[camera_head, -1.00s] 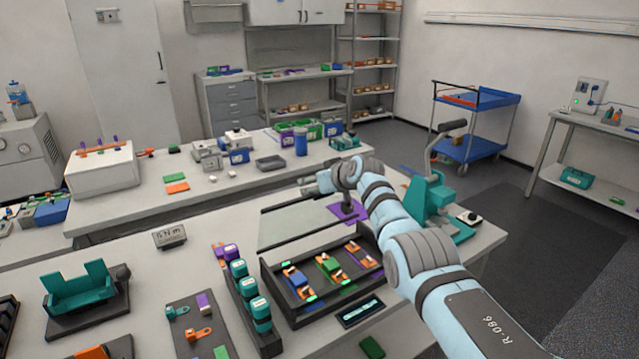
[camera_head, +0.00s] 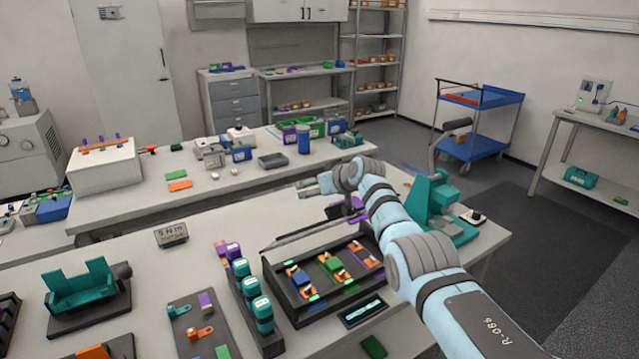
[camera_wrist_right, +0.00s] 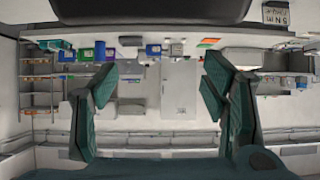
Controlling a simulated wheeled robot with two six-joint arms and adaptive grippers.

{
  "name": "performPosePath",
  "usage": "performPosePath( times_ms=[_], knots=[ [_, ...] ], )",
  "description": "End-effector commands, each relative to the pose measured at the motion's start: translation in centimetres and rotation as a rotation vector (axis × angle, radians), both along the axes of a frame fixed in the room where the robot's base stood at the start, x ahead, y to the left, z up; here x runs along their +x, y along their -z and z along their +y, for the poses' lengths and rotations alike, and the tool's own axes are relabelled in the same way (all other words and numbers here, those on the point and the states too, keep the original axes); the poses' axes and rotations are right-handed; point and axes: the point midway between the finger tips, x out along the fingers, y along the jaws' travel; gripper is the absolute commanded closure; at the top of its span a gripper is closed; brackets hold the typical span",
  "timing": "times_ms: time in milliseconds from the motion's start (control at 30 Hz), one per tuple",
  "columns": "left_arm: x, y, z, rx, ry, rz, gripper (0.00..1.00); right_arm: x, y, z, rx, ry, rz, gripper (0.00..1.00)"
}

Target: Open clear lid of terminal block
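The terminal block (camera_head: 300,318) is a black tray-like base near the table's front middle, with orange, blue and green parts inside. Its clear lid (camera_head: 300,234) stands raised along the back edge, seen nearly edge-on as a thin grey strip. The inside of the block is uncovered. My right gripper (camera_head: 312,187) is beyond and above the lid, pointing left and away. In the right wrist view its two teal fingers (camera_wrist_right: 160,95) are wide apart with nothing between them. Whether it touches the lid cannot be told. My left gripper is not in view.
A green lever press (camera_head: 435,205) is close right of my right arm. A torque sign (camera_head: 171,235) and a teal cradle (camera_head: 82,290) stand left. A second bench (camera_head: 200,200) lies behind.

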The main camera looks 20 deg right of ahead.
Motion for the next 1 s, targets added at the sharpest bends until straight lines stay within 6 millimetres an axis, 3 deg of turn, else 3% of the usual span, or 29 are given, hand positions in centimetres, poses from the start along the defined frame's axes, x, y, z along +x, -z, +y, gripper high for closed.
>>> performPosePath(
  times_ms=[467,1000],
  knots=[
    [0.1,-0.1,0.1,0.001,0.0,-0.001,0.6,-0.6,-1.0,-0.4,0.0,0.003,-0.012,0.3],
    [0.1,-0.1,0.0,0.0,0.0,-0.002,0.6,-9.2,-6.1,-1.5,-0.002,0.003,-0.001,0.3]
  ],
)
